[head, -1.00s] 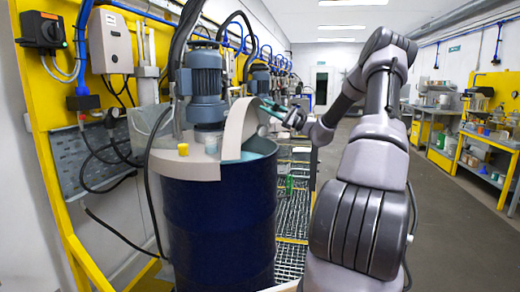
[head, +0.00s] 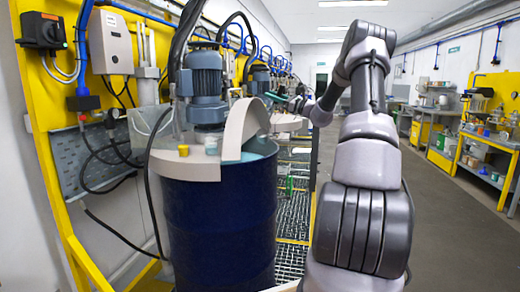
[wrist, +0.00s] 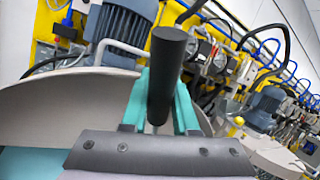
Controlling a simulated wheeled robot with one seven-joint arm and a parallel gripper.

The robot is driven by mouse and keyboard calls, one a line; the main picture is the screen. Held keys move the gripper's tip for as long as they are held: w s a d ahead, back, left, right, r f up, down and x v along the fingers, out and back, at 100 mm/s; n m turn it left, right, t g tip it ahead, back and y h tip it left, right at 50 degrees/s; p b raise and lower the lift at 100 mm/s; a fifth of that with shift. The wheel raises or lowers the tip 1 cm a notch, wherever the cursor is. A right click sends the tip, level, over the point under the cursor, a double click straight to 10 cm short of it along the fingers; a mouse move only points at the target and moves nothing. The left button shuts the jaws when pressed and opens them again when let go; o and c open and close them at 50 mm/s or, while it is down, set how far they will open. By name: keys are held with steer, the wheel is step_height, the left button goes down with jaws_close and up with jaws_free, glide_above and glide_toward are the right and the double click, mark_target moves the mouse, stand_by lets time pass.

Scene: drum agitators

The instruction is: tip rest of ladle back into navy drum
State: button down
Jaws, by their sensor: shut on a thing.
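The navy drum (head: 218,230) stands in front of me with a beige lid (head: 185,168) on top. A curved beige hatch (head: 240,128) stands raised on the lid, and teal liquid (head: 259,149) shows in the opening beside it. My gripper (head: 277,99) is beyond the raised hatch, above rim height. In the wrist view my gripper (wrist: 160,108) has its teal fingers shut around a black handle (wrist: 166,70), taken to be the ladle's. The ladle's bowl is hidden, so I cannot tell what is in it.
A blue-grey motor (head: 203,85) stands on the lid, close to the hatch. A yellow-topped item (head: 183,150) and a small cup (head: 211,146) sit near the lid's front edge. Metal grating (head: 293,215) runs beside the drum. The floor at right (head: 450,230) is clear.

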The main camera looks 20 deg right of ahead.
steer(key=w+d+m+h+b, duration=0.1)
steer(key=w+d+m, duration=0.3)
steer(key=w, duration=0.4)
steer(key=w+d+r+m+g+h, duration=0.1)
steer(key=w+d+m+h, duration=0.1)
steer(key=w+d+m, duration=0.3)
steer(key=shift+w+d+h+b, duration=0.4)
steer(key=shift+w+d, duration=0.85)
steer(key=shift+w, duration=0.6)
steer(key=shift+r, duration=0.15)
